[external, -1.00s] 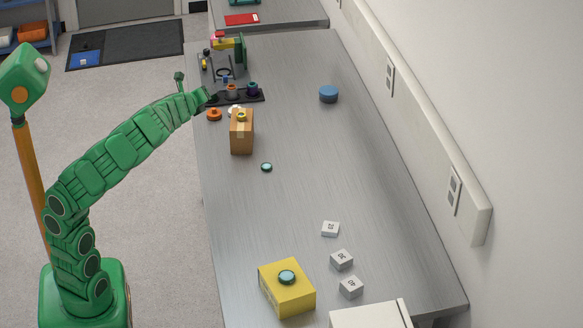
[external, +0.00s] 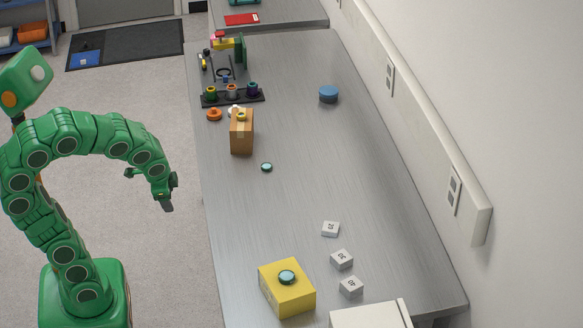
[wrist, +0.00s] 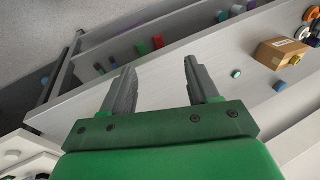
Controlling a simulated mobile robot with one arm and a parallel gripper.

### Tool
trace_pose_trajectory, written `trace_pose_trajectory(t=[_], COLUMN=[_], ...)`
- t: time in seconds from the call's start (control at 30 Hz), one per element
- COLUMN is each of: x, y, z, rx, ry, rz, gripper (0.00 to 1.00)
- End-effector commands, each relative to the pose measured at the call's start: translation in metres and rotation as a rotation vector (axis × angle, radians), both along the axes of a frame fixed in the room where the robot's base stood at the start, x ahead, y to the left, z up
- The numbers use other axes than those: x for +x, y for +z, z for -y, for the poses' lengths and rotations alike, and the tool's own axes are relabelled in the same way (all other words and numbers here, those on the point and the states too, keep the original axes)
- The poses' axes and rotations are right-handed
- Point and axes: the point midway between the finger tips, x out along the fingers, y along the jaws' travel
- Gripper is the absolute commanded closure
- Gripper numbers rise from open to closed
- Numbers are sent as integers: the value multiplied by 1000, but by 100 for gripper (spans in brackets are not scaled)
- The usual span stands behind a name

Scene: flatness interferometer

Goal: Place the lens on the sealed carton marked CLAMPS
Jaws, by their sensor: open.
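A small teal disc, which looks like a lens (external: 266,167), lies flat on the bench in front of the brown carton; it also shows in the wrist view (wrist: 236,74). A similar teal disc (external: 287,277) sits on a yellow box (external: 292,299). The carton is at the upper right in the wrist view (wrist: 276,56). My gripper (external: 167,204) is open and empty, left of the bench edge and apart from both discs.
A black rack (external: 243,97) with several coloured rings stands behind the carton, beside an orange ring (external: 214,114). A blue cylinder (external: 328,94) is near the wall. Several grey numbered blocks (external: 341,260) lie near the front right. The middle of the bench is clear.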

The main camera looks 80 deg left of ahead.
Motion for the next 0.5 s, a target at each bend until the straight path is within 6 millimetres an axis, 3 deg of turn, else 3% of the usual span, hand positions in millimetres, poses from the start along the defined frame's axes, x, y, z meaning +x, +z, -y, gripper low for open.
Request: trace_pose_trajectory(t=[0.03,0.2,0.4,0.5], x=[-13,-66,-111,-120], y=[-5,-16,-19,-18], z=[25,94,138,147], rx=[-57,-216,-302,-320], ry=[13,82,120,124], rz=[-23,-135,-247,-267], gripper=[40,40,40,40])
